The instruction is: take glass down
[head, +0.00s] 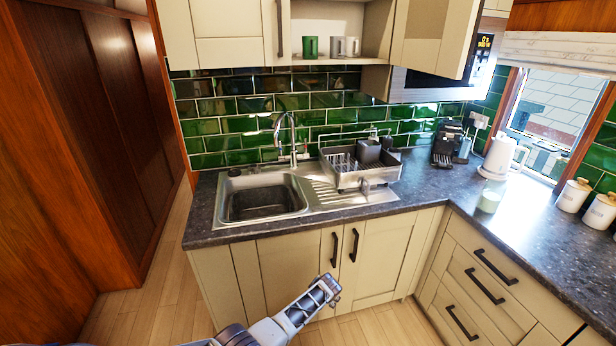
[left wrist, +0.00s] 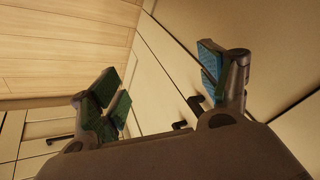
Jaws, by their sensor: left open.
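An open wall cupboard (head: 326,61) above the sink holds a green cup or glass (head: 310,47) at the left. Beside it stand a grey cup or glass (head: 338,46) and a paler one (head: 353,46); I cannot tell whether they are glass. My left gripper (head: 328,287) is low in front of the base cupboard doors, well below the wall cupboard. In the left wrist view its fingers (left wrist: 163,88) are spread apart with nothing between them. My right gripper is not in view.
The worktop (head: 430,191) carries a sink (head: 262,197), a tap (head: 291,138), a dish rack (head: 345,179), a coffee machine (head: 446,145), a white kettle (head: 498,156) and a pale green cup (head: 488,201). An open cupboard door (head: 425,40) stands out at the right.

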